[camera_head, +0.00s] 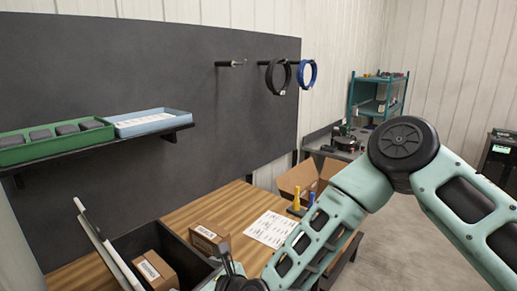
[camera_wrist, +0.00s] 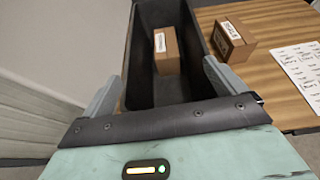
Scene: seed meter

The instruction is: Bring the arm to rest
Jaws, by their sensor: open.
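My arm, pale green with a dark round joint cover, crosses the right side of the head view and reaches down to the bottom middle, where its end is cut off by the frame. My gripper (camera_wrist: 158,88) shows in the wrist view with its two grey fingers spread wide and nothing between them. It points toward a black open bin (camera_wrist: 145,22), apart from the small cardboard box (camera_wrist: 167,52) inside. The bin (camera_head: 119,244) and the box in it (camera_head: 155,271) also show at the bottom left of the head view.
A second small box (camera_head: 209,239) stands on the wooden table (camera_head: 205,208) beside the bin, near a printed sheet (camera_head: 271,229). An open carton (camera_head: 296,177) lies further back. A shelf with a green tray (camera_head: 50,145) and a blue tray (camera_head: 151,122) hangs on the dark panel.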

